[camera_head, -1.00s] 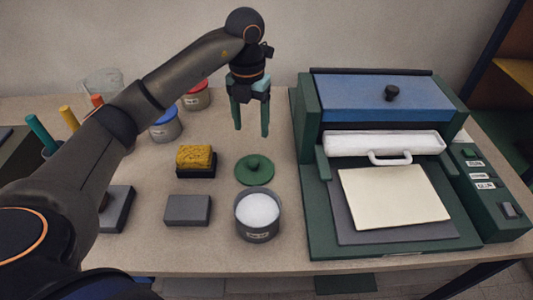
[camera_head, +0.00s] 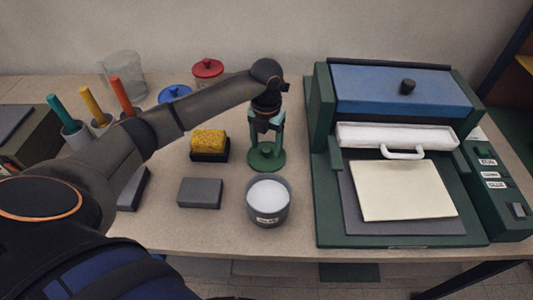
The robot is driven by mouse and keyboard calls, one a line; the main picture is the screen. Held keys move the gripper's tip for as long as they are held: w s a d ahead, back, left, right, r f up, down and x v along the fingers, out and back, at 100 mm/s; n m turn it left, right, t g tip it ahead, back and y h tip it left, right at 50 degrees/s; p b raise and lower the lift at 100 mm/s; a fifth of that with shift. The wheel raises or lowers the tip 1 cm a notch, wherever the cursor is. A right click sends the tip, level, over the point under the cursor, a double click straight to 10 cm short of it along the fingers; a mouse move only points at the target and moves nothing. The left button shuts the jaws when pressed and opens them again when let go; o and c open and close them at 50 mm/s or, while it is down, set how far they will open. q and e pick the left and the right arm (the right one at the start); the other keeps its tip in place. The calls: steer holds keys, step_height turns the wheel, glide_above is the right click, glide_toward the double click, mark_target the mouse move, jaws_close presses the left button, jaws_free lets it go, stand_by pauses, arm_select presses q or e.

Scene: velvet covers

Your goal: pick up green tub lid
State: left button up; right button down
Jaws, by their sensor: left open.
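The green tub lid (camera_head: 266,163) is a round green disc with a small knob, lying flat on the table behind the open tub (camera_head: 268,204) of white powder. My left gripper (camera_head: 266,150) points straight down over the lid. Its two green fingers stand apart, one on each side of the knob, with their tips at or just above the disc. Whether the fingers touch the knob cannot be told. My right gripper is not in view.
A yellow sponge (camera_head: 209,142) on a dark block and a grey block (camera_head: 200,193) lie to the left. Behind are red-lidded (camera_head: 208,70) and blue-lidded (camera_head: 174,93) tubs. A green press with a blue top (camera_head: 405,90) fills the right side.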

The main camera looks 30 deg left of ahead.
arm_select(q)
steer(key=shift+f, duration=0.1)
jaws_close()
stand_by(0.5)
